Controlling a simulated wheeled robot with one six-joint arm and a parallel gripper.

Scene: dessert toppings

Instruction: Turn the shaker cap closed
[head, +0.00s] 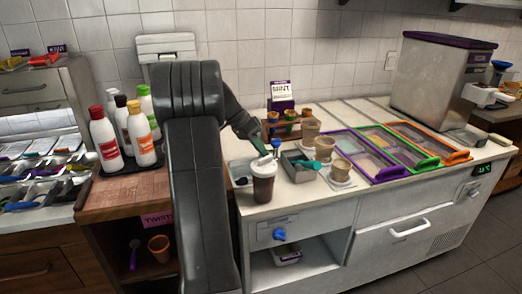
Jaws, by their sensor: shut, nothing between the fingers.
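A shaker (263,186) with a dark brown body and a white cap (262,169) stands upright near the front left of the white counter. My gripper (265,153) reaches down from the upper left and is shut and empty, with its tips just above or at the cap. I cannot tell whether the tips touch the cap. The cap is small here and partly behind the gripper, so how far it is turned cannot be seen.
A grey metal holder (299,167) with a teal-handled tool and paper cups (342,168) stand to the right. Colour-rimmed topping bins (392,143) lie farther right. Sauce bottles (140,136) stand on the left. A blue-topped item (276,144) is close behind the shaker.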

